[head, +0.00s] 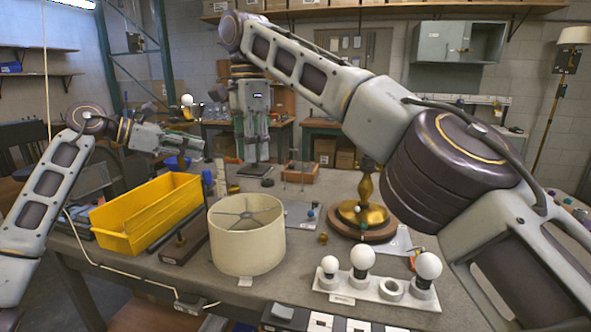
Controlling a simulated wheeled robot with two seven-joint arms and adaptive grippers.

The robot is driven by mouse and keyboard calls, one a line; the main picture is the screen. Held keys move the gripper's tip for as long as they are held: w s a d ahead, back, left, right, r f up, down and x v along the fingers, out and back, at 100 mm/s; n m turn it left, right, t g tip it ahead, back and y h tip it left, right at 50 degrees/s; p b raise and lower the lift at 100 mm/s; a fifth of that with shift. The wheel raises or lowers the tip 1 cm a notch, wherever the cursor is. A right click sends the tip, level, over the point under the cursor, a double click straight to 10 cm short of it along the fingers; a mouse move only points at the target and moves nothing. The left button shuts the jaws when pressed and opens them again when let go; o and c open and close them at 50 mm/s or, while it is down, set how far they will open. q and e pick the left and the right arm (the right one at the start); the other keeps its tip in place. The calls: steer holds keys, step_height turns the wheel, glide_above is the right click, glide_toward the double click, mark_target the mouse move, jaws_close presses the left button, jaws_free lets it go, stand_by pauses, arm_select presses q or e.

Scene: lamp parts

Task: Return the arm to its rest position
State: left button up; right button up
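My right arm reaches in from the right, across the upper middle, and bends down. Its gripper (254,160) points down over the far part of the workbench, with its fingers apart and no held object visible. My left arm comes in from the lower left. Its gripper (198,146) points right, behind the yellow bin, small and seen side-on; I cannot tell its opening. The brass lamp base (366,190) stands upright on a round wooden foot, partly behind my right arm. The cream lampshade (247,240) sits on the bench, apart from both grippers.
A yellow bin (150,212) stands at the left of the bench (310,262). A white holder (345,287) with several round bulbs sits at the front right. A wooden tray (301,172) lies right of my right gripper. A floor lamp (560,90) stands at the far right.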

step_height(320, 180, up, 9)
steer(key=p, duration=0.8)
steer(key=shift+f, duration=0.15)
steer(key=shift+r+p, duration=0.4)
steer(key=shift+p, duration=0.05)
